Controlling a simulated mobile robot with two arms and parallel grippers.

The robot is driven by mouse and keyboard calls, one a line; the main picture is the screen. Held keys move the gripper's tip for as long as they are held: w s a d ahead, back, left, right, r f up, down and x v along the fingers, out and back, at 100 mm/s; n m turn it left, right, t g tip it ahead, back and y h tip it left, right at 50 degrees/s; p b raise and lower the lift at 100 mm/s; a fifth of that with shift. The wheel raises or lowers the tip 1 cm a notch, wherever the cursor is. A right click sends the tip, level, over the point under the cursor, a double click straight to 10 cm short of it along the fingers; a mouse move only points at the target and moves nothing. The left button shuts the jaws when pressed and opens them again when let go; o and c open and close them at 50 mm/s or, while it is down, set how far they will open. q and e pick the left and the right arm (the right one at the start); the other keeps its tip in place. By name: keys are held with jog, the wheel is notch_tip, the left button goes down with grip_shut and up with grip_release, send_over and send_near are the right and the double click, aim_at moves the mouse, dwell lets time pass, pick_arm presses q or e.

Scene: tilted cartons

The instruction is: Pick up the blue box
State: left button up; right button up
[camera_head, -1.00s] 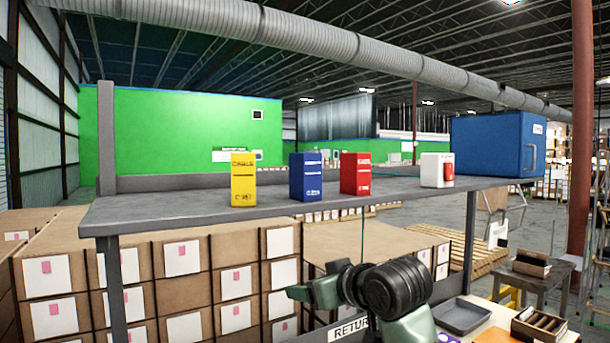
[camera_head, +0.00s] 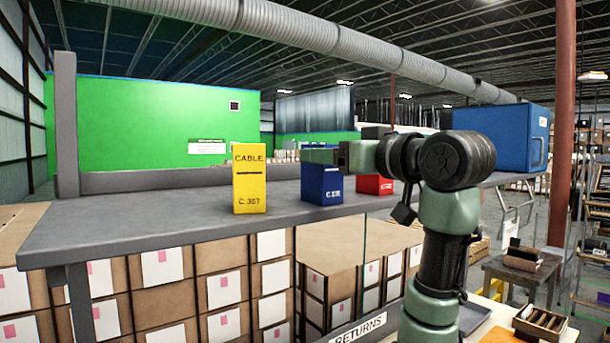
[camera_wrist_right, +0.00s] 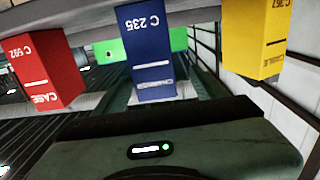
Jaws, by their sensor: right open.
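The blue box (camera_head: 322,186) is an upright carton standing on the grey shelf (camera_head: 140,222), between the yellow and red cartons. My right gripper (camera_head: 318,156) is at the height of its top and covers the upper part of its front in the head view. The gripper is open and holds nothing. Whether it touches the box cannot be told. In the right wrist view the blue box (camera_wrist_right: 151,45) appears upside down, marked "C 235", straight ahead of the gripper body. My left gripper is not in view.
The yellow carton (camera_head: 250,180) stands to the left of the blue box and the red carton (camera_head: 374,184) close to its right, partly behind my arm. A larger blue cabinet (camera_head: 505,138) is at the shelf's right end. Brown cartons (camera_head: 160,275) are stacked below. The shelf's left part is clear.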

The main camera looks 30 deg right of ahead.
jog(key=shift+w+r, duration=0.1)
jog(key=shift+w, duration=0.25)
jog(key=shift+w+r+p, duration=0.15)
jog(key=shift+p, duration=0.2)
jog(key=shift+w+r+p, duration=0.35)
jog(key=shift+w+p, duration=0.1)
jog(key=shift+p, duration=0.5)
jog(key=w+p, duration=0.2)
jog(key=w, duration=0.2)
jog(key=shift+w+d+f+p, duration=0.15)
jog(key=shift+w+p, duration=0.05)
jog(key=shift+p, duration=0.15)
jog(key=shift+w+f, duration=0.1)
jog(key=shift+w, duration=0.25)
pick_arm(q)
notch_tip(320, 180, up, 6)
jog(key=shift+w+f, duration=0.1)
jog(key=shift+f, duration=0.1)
pick_arm(e)
jog(key=shift+s, duration=0.15)
jog(key=c, duration=1.5)
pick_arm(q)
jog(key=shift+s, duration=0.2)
pick_arm(e)
grip_shut()
